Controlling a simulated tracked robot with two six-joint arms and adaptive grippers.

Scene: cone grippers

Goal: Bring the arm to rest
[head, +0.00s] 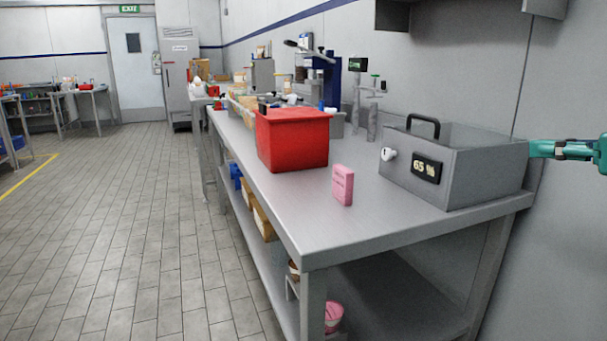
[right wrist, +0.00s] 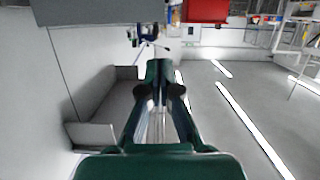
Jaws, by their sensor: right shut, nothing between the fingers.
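My right gripper (head: 536,149) is green and comes in from the right edge of the head view. It is held up level with the top of the grey metal box, at its right end; I cannot tell whether they touch. In the right wrist view its fingers (right wrist: 158,70) are together and hold nothing. My left gripper is not in view.
The table's front corner is bare. A wall is close behind.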

